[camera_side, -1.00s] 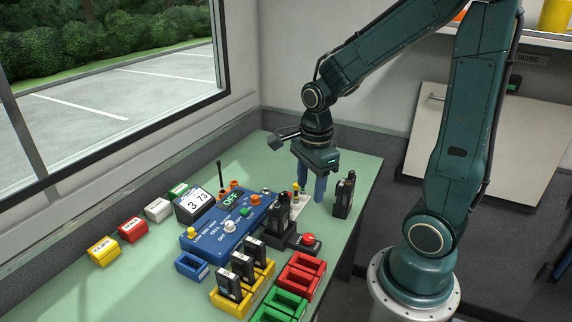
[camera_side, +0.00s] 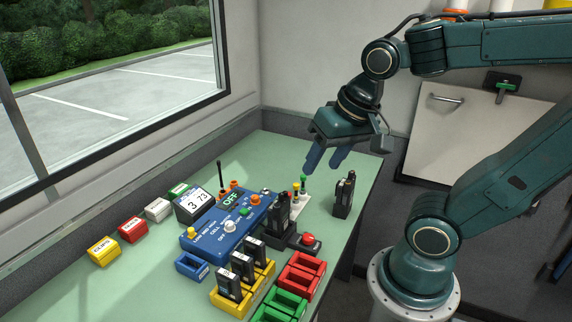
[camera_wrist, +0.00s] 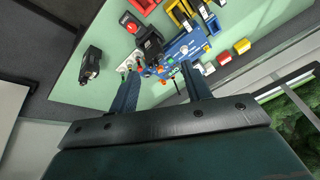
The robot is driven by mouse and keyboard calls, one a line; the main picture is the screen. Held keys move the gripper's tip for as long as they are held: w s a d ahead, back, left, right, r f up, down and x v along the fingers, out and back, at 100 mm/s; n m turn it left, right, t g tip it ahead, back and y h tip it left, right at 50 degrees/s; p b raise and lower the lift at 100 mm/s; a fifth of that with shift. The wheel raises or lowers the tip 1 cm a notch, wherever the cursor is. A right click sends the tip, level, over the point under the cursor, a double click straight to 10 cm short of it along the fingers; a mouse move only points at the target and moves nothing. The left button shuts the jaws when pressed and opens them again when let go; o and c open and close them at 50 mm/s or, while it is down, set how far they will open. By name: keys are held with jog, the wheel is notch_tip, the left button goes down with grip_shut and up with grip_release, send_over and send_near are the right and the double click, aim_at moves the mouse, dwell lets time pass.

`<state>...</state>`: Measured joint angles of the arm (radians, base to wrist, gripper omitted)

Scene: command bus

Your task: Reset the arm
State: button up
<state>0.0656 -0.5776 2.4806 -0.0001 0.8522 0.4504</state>
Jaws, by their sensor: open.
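My gripper (camera_side: 325,155) is open and empty, in the air above the back right part of the green bench (camera_side: 345,240). Its two blue fingers point down and are apart in the wrist view (camera_wrist: 162,88). My arm is folded back and raised. A black handheld radio (camera_side: 344,196) stands upright on the bench below and to the right of the fingers, touching neither. It also shows at the left in the wrist view (camera_wrist: 91,64).
A blue tester box (camera_side: 230,222) reads OFF. Beside it are a black radio in a charger (camera_side: 282,215), a red button (camera_side: 308,239), a yellow rack (camera_side: 262,277) with several black packs, red trays (camera_side: 301,272) and green trays (camera_side: 280,306). Small labelled boxes (camera_side: 132,229) line the window side.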

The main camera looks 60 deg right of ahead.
jog(key=n, duration=0.2)
jog(key=s+a+r+n, duration=0.1)
jog(key=n, duration=0.1)
jog(key=s+r+n+t, duration=0.1)
jog(key=n, duration=0.1)
jog(key=shift+s+a, duration=0.15)
jog(key=shift+s, duration=0.1)
